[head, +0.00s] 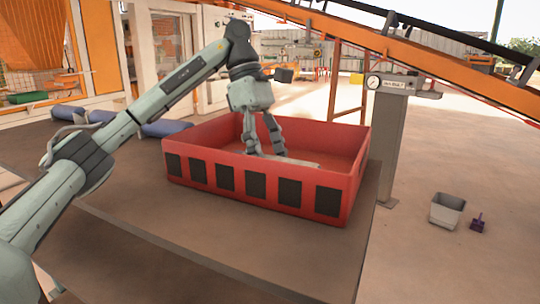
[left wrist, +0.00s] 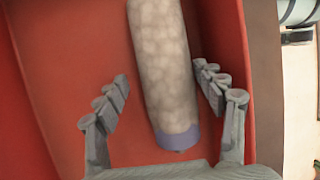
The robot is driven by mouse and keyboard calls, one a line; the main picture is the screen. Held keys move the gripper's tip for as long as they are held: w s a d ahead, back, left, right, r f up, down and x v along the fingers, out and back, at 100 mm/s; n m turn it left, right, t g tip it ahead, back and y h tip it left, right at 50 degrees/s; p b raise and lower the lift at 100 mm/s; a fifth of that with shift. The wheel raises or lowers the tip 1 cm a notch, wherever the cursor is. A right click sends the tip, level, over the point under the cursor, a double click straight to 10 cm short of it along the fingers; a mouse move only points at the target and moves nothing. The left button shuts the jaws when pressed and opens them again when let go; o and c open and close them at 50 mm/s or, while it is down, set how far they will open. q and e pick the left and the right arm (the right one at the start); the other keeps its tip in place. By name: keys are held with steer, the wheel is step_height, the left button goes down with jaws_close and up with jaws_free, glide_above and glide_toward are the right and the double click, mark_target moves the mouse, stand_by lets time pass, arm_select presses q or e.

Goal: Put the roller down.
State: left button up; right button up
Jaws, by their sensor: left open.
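The roller (left wrist: 160,62) is a pale, fuzzy cylinder with a purple end cap. It lies in the red crate (head: 240,186), on the crate's floor as far as I can tell. In the head view only a pale strip of the roller (head: 298,162) shows above the crate's near wall. My left gripper (head: 265,148) reaches down into the crate from above. In the left wrist view its open fingers (left wrist: 163,78) stand on either side of the roller, with a visible gap to each side. My right gripper is in neither view.
The crate stands on a brown table (head: 130,215). Blue rolled items (head: 166,128) lie behind it at the left. A grey post with a gauge (head: 390,135) stands to the right. A grey bin (head: 447,211) and a small purple object (head: 478,223) are on the ground.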

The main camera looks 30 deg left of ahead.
arm_select(q)
steer(key=v, duration=1.2)
stand_by(0.5)
steer(key=x, duration=1.2)
steer(key=shift+r, duration=0.15)
